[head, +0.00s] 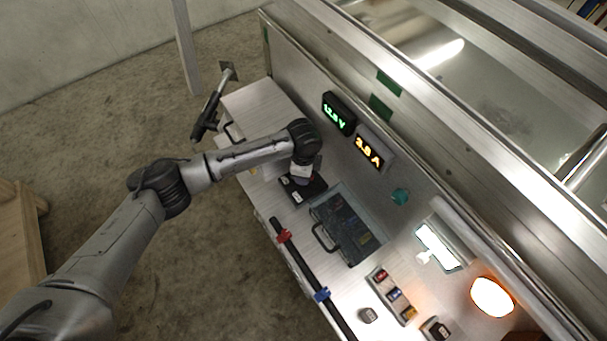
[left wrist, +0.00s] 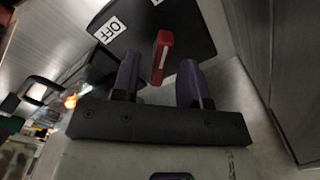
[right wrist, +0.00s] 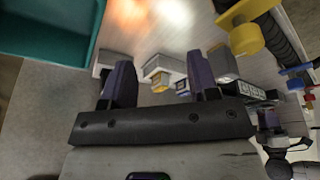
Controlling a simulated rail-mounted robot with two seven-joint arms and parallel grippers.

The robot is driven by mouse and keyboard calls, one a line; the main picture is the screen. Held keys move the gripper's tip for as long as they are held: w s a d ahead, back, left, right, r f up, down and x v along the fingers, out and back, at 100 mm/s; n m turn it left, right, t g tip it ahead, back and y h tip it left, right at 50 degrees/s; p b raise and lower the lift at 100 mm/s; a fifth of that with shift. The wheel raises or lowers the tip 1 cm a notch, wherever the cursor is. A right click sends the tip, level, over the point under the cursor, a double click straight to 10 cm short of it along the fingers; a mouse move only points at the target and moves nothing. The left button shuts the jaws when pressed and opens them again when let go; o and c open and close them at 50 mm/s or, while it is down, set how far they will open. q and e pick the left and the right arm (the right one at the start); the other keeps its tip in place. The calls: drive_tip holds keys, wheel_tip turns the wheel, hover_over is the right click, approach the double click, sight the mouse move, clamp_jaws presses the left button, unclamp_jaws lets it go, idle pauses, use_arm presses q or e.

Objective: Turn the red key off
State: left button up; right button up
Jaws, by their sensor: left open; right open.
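The red key (left wrist: 162,52) stands up from a black switch box (left wrist: 195,28) in the left wrist view. A white OFF label (left wrist: 110,30) is on the box, to the left of the key. My left gripper (left wrist: 158,76) is open, with one finger on each side of the key and a visible gap to each. In the head view my left gripper (head: 301,178) is over the black switch box (head: 315,187) and hides the key. My right gripper (right wrist: 158,74) is open and empty in the right wrist view; the head view does not show it.
A dark case (head: 345,225) with a handle lies beside the switch box on the bench. Displays (head: 339,113) are on the wall behind. A black bar (head: 310,277) with red and blue clips runs along the front. A teal bin (right wrist: 45,45) is near my right gripper.

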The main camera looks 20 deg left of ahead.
use_arm(q)
drive_tip(key=shift+f, duration=0.5)
clamp_jaws()
